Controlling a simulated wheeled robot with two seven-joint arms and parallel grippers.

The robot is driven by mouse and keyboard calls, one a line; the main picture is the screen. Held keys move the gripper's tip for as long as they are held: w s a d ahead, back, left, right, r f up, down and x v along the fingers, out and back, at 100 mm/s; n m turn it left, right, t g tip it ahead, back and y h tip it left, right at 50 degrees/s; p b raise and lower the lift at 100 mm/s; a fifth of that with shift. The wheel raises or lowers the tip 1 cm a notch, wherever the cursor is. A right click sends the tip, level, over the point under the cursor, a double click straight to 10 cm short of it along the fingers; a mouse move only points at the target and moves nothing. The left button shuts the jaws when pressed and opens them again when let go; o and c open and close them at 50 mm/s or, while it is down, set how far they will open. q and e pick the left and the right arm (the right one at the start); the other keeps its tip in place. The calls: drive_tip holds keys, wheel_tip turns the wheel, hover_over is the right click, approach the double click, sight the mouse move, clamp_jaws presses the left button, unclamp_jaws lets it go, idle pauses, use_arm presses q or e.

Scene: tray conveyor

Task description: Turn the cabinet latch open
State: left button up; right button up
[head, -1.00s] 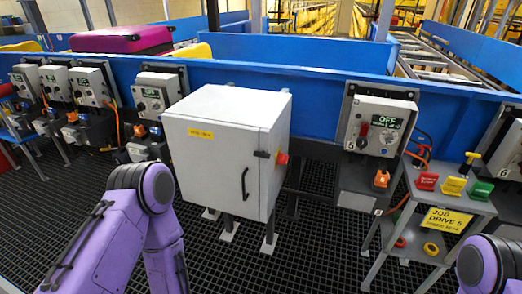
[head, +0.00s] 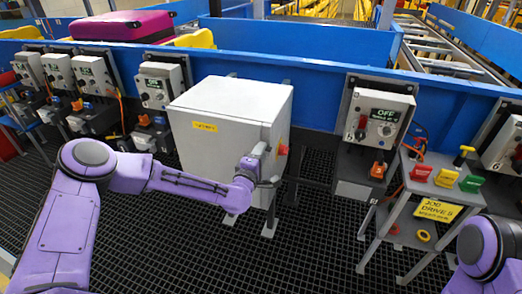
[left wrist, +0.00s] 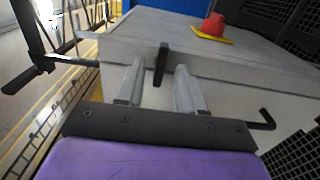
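The grey-white cabinet (head: 228,108) stands in front of the blue conveyor, with its door shut. In the left wrist view, the black cabinet latch (left wrist: 161,62) sits on the cabinet's (left wrist: 225,60) edge and points toward me. My left gripper (head: 268,172) is at the door's right edge and covers the latch in the head view. In the left wrist view, the two grey fingers of my left gripper (left wrist: 158,88) are apart, with the latch's tip between and slightly beyond them. I cannot tell whether they touch it. My right gripper is out of view.
A red knob (head: 283,149) on a yellow base sticks out of the cabinet's right side, close to my left gripper. A black door handle (left wrist: 264,120) shows at the right of the left wrist view. A button stand (head: 440,185) is at the right.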

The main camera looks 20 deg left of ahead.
use_arm(q)
drive_tip(key=shift+w, duration=0.4)
clamp_jaws()
drive_tip(key=shift+m, duration=0.3)
drive_tip(key=m+b, duration=0.3)
drive_tip(key=m, duration=1.4)
drive_tip(key=shift+m, duration=0.3)
